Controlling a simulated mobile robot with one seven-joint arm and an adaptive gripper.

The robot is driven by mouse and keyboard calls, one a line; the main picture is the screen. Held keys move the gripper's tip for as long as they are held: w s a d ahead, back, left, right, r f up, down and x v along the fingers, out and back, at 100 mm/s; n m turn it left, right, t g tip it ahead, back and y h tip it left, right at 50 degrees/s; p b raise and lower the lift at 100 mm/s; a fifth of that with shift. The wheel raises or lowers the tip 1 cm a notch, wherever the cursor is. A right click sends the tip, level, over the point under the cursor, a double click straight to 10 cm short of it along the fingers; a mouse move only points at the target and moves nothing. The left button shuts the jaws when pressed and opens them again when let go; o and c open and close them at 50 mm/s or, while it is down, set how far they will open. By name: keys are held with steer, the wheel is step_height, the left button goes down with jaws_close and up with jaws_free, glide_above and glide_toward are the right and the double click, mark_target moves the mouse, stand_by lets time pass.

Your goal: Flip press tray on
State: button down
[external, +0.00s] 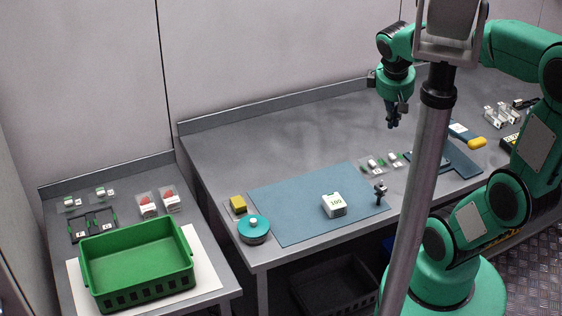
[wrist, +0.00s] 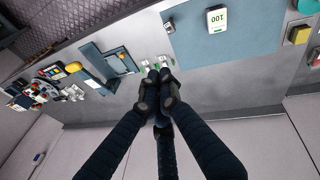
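My gripper (external: 393,124) hangs above the grey table at its back right, fingers pointing down. In the wrist view its fingertips (wrist: 157,76) are together, with nothing visible held between them. A dark blue flat tray-like piece (external: 459,157) lies on the table to the right of the gripper, partly hidden by the pole and my arm. It also shows in the wrist view, left of the fingertips, as a dark blue frame (wrist: 123,64). I cannot tell for certain whether this is the press tray. No switch can be made out clearly.
A blue mat (external: 290,205) holds a white block marked 100 (external: 334,205). A teal round pot (external: 254,229) and yellow block (external: 238,204) stand left. Small clear packs (external: 371,165) and a yellow-handled tool (external: 477,143) lie near the tray. A green crate (external: 137,263) occupies the left table.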

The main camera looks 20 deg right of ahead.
steer(key=w+d+f+n+g+h, duration=0.1)
steer(key=w+d+f+n+h, duration=0.1)
steer(key=f, duration=0.6)
steer(key=w+d+f+n+g+h+b, duration=0.1)
steer(key=w+d+f+n+g+h, duration=0.1)
steer(key=w+d+f+n, duration=0.3)
steer(key=w+d+f+n+g+h+b, duration=0.1)
steer(key=w+d+f+n+h, duration=0.1)
steer(key=f, duration=0.9)
steer(key=w+d+n, duration=0.1)
steer(key=w+n, duration=0.1)
steer(key=w, duration=0.1)
steer(key=shift+w+d, duration=0.3)
steer(key=shift+d, duration=0.05)
steer(key=shift+f, duration=0.1)
steer(key=b+x, duration=0.1)
steer(key=x, duration=0.4)
steer(key=b+x, duration=0.2)
steer(key=x, duration=0.3)
steer(key=shift+s+d, duration=0.25)
steer(key=shift+d, duration=0.05)
steer(key=shift+s+d, duration=0.2)
steer(key=shift+d, duration=0.7)
steer(key=shift+s+d+b, duration=0.15)
steer(key=shift+d+b, duration=0.2)
steer(key=shift+d, duration=0.5)
steer(key=shift+d+r, duration=0.1)
steer(key=shift+r, duration=0.1)
